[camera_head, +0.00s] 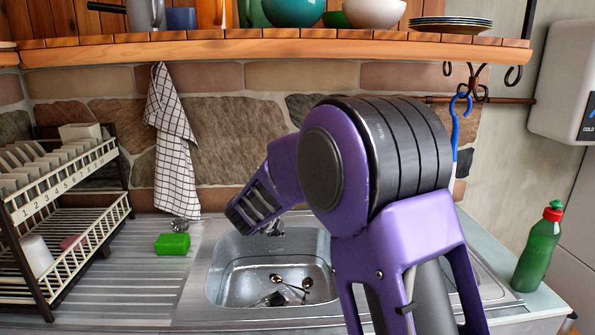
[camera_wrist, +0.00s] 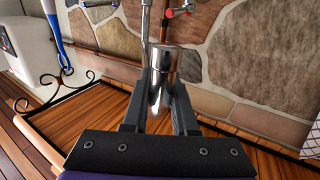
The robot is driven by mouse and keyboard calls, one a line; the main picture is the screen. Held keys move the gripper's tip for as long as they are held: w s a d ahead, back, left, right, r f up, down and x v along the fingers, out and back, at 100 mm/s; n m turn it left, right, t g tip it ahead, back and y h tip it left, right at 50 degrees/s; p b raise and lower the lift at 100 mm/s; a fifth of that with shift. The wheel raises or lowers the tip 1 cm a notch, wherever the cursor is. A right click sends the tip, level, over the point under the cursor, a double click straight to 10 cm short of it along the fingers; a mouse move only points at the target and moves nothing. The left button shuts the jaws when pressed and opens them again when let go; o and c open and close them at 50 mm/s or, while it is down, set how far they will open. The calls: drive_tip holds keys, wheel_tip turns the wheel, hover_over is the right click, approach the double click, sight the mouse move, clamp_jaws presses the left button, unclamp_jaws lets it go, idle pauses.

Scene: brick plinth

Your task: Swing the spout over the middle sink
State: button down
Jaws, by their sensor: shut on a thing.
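The spout (camera_wrist: 163,65) is a chrome pipe in the wrist view, with a wider cylindrical end. My gripper (camera_wrist: 160,90) has its two dark fingers on either side of this chrome end and is shut on it. In the head view, my purple arm covers the fingers and most of the spout. A metal sink basin (camera_head: 235,290) is in the counter left of my arm, with a few utensils in it. Part of another metal basin edge (camera_head: 492,287) shows right of my arm. Which basin the spout is over is hidden.
A wooden shelf (camera_head: 270,50) with bowls and plates runs above the counter. A dish rack (camera_head: 70,225) stands at left, near a green sponge (camera_head: 172,244). A checked towel (camera_head: 175,150) hangs on the wall. A green bottle (camera_head: 538,250) stands at right.

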drive_tip(key=shift+d+r, duration=0.1)
drive_tip(key=shift+r, duration=0.15)
drive_tip(key=c, duration=0.7)
unclamp_jaws()
drive_tip(key=shift+f, duration=0.15)
drive_tip(key=shift+s, duration=0.1)
drive_tip(key=v, duration=1.7)
drive_tip(key=shift+s, duration=0.1)
